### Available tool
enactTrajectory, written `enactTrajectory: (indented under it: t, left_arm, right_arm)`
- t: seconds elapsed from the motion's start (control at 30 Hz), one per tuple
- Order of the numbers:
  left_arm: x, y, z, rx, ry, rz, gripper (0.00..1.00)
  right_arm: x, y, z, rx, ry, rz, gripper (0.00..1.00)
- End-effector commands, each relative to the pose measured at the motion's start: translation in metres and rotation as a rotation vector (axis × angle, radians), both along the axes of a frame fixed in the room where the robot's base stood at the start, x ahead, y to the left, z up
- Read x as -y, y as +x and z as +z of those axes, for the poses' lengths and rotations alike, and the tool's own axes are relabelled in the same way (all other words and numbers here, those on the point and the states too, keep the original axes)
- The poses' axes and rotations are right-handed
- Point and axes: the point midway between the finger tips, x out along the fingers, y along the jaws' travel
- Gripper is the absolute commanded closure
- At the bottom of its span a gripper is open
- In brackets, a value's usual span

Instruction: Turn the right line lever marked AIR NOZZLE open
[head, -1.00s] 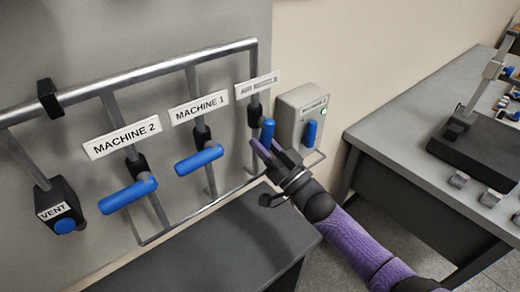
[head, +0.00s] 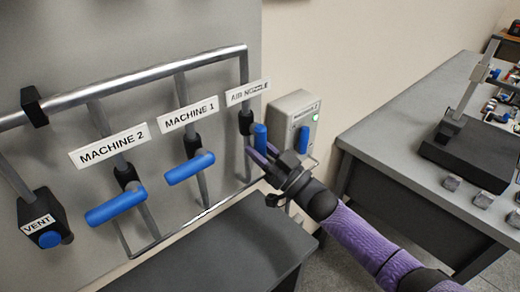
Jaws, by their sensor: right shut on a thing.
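The AIR NOZZLE label (head: 248,92) is on the rightmost drop of the pipe rack, above a black valve body (head: 246,122). Its blue lever (head: 260,136) points roughly up and outward, unlike the MACHINE 1 and MACHINE 2 levers. My right gripper (head: 258,157) is at this lever from below and is shut on it; the fingers hide the lever's lower part. My left gripper is out of view.
The MACHINE 1 lever (head: 190,168) and MACHINE 2 lever (head: 116,206) lie crosswise to the left. A VENT valve (head: 44,222) is at far left. A grey box (head: 290,112) with a blue handle (head: 303,140) and green light is close on the right. A dark bench (head: 215,250) lies below.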

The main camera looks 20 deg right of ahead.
Motion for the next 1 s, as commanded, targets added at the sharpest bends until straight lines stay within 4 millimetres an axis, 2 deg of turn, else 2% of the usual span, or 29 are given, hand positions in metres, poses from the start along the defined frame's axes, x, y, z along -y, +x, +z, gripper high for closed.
enactTrajectory:
  t: [0.03,0.07,0.2,0.47,0.57,0.9,1.0]
  left_arm:
    - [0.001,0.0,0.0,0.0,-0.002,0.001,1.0]
    - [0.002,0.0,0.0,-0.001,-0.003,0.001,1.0]
    - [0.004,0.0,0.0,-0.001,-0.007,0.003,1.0]
    - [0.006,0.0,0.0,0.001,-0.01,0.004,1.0]
    - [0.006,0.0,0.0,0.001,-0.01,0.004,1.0]
    - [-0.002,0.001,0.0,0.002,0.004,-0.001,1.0]
    - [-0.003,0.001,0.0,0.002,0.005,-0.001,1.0]
  right_arm:
    - [0.0,0.0,0.0,0.0,-0.004,-0.002,1.0]
    - [0.0,0.0,0.0,0.0,-0.004,-0.002,0.57]
    - [0.0,0.0,0.0,0.0,-0.003,-0.002,0.29]
    - [0.0,0.0,0.0,0.0,0.0,-0.001,0.29]
    - [0.004,-0.007,-0.004,-0.001,0.0,-0.001,0.29]
    - [0.041,-0.066,-0.033,-0.005,-0.002,-0.002,0.29]
    - [0.047,-0.075,-0.037,-0.002,-0.003,-0.002,0.29]
